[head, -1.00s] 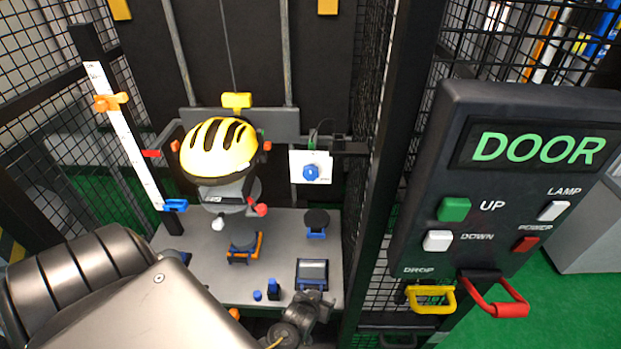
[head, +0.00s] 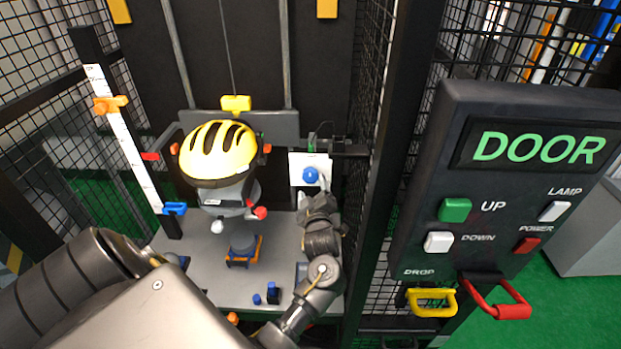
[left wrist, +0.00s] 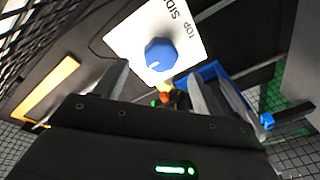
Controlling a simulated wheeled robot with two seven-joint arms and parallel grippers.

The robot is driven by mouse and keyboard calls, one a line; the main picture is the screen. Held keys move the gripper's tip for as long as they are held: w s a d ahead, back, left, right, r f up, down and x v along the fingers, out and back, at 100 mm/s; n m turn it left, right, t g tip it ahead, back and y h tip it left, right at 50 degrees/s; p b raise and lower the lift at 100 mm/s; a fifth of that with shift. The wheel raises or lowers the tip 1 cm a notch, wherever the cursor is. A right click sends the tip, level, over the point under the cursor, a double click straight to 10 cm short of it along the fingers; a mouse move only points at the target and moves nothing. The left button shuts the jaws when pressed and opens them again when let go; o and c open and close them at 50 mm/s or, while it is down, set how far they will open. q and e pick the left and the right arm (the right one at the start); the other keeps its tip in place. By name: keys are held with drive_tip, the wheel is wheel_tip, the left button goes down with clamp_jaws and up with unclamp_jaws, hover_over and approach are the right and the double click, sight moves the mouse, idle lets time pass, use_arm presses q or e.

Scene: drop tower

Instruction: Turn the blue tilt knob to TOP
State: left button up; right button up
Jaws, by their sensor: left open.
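The blue tilt knob (head: 310,175) sits on a white plate (head: 297,163) at the middle right of the tower. It also shows in the left wrist view (left wrist: 160,54), where the plate carries the words SIDE and TOP to the right of the knob. A pale mark shows on the knob's face, but I cannot tell which word it points to. My left gripper (head: 316,196) is just below the knob in the head view. In the left wrist view its fingers (left wrist: 163,85) are apart and empty, with the knob beyond their tips. My right gripper is not seen.
A yellow helmet (head: 219,150) on a grey head form hangs left of the knob. Dark frame posts and mesh (head: 385,200) stand close on the right, beside the DOOR panel (head: 480,190). A grey base plate (head: 205,262) with several small blue parts lies below.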

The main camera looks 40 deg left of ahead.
sight(310, 178)
use_arm(q)
drive_tip(key=shift+p+x, duration=0.4)
drive_tip(key=shift+x, duration=2.4)
drive_tip(key=shift+f, duration=0.1)
drive_tip(key=c, duration=1)
drive_tip(key=shift+o, duration=0.2)
